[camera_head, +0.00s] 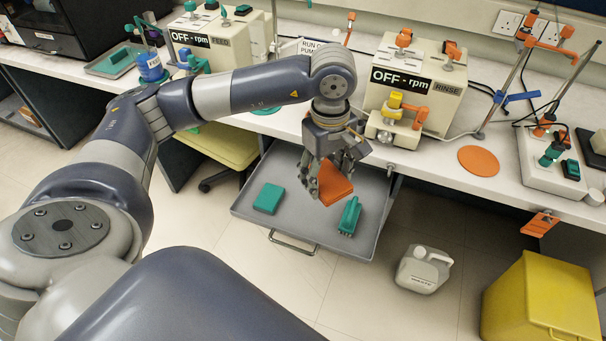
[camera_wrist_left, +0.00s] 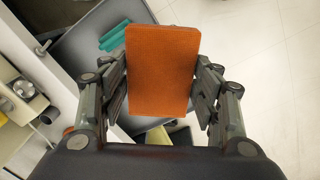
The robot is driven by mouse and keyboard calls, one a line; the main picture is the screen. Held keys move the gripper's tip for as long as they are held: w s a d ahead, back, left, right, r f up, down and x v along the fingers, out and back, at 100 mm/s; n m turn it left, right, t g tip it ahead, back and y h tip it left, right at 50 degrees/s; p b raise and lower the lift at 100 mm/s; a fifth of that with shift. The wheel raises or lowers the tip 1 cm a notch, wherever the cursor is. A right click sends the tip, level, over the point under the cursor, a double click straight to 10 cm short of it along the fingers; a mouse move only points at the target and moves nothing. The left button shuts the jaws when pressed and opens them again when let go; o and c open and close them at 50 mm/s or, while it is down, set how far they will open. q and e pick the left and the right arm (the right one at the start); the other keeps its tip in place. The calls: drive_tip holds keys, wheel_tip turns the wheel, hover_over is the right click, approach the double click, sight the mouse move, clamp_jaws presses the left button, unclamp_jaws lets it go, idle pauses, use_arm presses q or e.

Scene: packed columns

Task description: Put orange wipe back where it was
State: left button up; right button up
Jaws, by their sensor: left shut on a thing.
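The orange wipe (camera_head: 334,183) is a flat rectangular block held in my left gripper (camera_head: 332,172). In the left wrist view the orange wipe (camera_wrist_left: 162,70) sits between the two fingers of the left gripper (camera_wrist_left: 162,92), which are shut on its sides. The gripper is over the open grey drawer (camera_head: 300,222), in front of the bench; the exact height of the wipe above it is hard to tell. A teal block (camera_head: 268,198) lies in the drawer on the left, and a teal brush-like piece (camera_head: 349,216) lies on the right. My right gripper is not in view.
The RINSE pump (camera_head: 447,100) and FEED pump (camera_head: 225,35) stand on the bench (camera_head: 440,165). A round orange mat (camera_head: 479,161) lies right of the RINSE pump. A white jug (camera_head: 423,270) and a yellow bin (camera_head: 545,300) stand on the floor at right.

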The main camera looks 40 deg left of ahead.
use_arm(q)
drive_tip(key=w+a+f+n+b, duration=0.3)
drive_tip(key=w+f+n+b, duration=0.2)
drive_tip(key=f+n+b, duration=0.35)
drive_tip(key=n+b, duration=0.6)
drive_tip(key=n, duration=0.6)
approach(308, 213)
wheel_tip(308, 213, down, 6)
drive_tip(key=shift+w+f+b, duration=0.1)
drive_tip(key=shift+f+b, duration=0.1)
drive_tip(key=shift+b, duration=0.15)
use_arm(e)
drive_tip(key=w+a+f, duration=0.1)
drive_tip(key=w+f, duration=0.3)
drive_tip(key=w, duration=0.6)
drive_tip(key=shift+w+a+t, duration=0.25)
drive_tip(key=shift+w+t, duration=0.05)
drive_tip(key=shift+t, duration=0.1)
use_arm(q)
drive_tip(key=shift+f, duration=0.15)
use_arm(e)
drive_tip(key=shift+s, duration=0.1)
use_arm(q)
drive_tip(key=o, duration=0.7)
drive_tip(key=shift+c, duration=0.2)
drive_tip(key=shift+o, duration=1.4)
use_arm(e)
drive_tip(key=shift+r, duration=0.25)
